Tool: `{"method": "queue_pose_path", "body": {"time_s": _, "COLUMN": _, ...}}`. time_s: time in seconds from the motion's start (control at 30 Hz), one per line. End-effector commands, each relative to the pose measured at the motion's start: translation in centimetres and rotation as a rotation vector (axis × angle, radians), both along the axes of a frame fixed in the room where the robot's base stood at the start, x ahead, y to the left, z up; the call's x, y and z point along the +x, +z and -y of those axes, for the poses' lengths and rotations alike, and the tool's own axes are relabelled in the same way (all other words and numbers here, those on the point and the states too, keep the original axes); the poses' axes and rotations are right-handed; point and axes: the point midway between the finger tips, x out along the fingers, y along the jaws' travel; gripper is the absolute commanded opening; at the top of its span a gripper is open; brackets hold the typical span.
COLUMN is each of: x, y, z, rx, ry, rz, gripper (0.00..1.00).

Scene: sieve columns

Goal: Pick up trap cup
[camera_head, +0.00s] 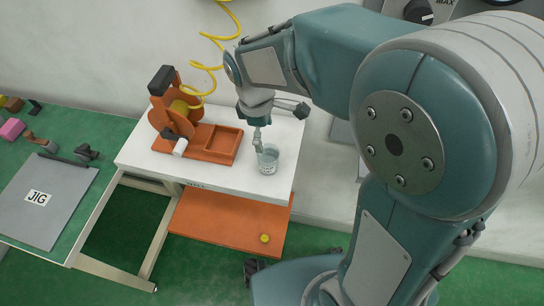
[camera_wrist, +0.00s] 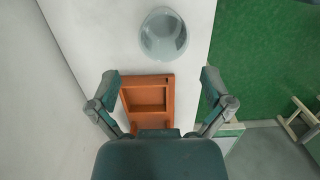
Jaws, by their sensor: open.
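The trap cup, a clear, greyish see-through cup (camera_head: 268,160), stands upright on the white table near its front right edge. In the wrist view, the cup (camera_wrist: 164,34) is at the top middle, beyond my fingertips. My gripper (camera_wrist: 161,78) is open and empty, with its fingers spread wide to either side. In the head view, my gripper (camera_head: 258,138) points down just above and left of the cup and overlaps its rim. I cannot tell whether it touches the cup there.
An orange stand with a tray (camera_head: 212,143) is left of the cup; its tray (camera_wrist: 148,97) shows between my fingers. A yellow coiled hose (camera_head: 208,68) hangs above. The white table (camera_head: 225,182) is clear in front. An orange lower shelf (camera_head: 215,222) holds a small yellow piece (camera_head: 265,238).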

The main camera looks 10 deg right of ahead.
Motion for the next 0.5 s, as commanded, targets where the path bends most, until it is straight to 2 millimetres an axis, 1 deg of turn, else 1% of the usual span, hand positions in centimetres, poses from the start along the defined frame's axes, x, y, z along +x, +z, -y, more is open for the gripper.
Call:
{"method": "queue_pose_path", "body": {"time_s": 0.03, "x": -0.1, "y": -1.0, "z": 0.2, "rx": -0.002, "ry": -0.001, "rz": -0.005, "gripper": 1.00}}
{"method": "queue_pose_path", "body": {"time_s": 0.1, "x": -0.2, "y": -2.1, "z": 0.3, "rx": -0.002, "ry": -0.001, "rz": -0.005, "gripper": 1.00}}
{"method": "queue_pose_path", "body": {"time_s": 0.2, "x": -0.2, "y": -3.2, "z": 0.4, "rx": 0.000, "ry": -0.002, "rz": -0.002, "gripper": 1.00}}
{"method": "queue_pose_path", "body": {"time_s": 0.37, "x": -0.4, "y": -4.4, "z": 0.7, "rx": -0.001, "ry": -0.003, "rz": -0.001, "gripper": 1.00}}
{"method": "queue_pose_path", "body": {"time_s": 0.5, "x": -0.8, "y": -6.6, "z": 1.2, "rx": 0.000, "ry": -0.003, "rz": -0.003, "gripper": 1.00}}
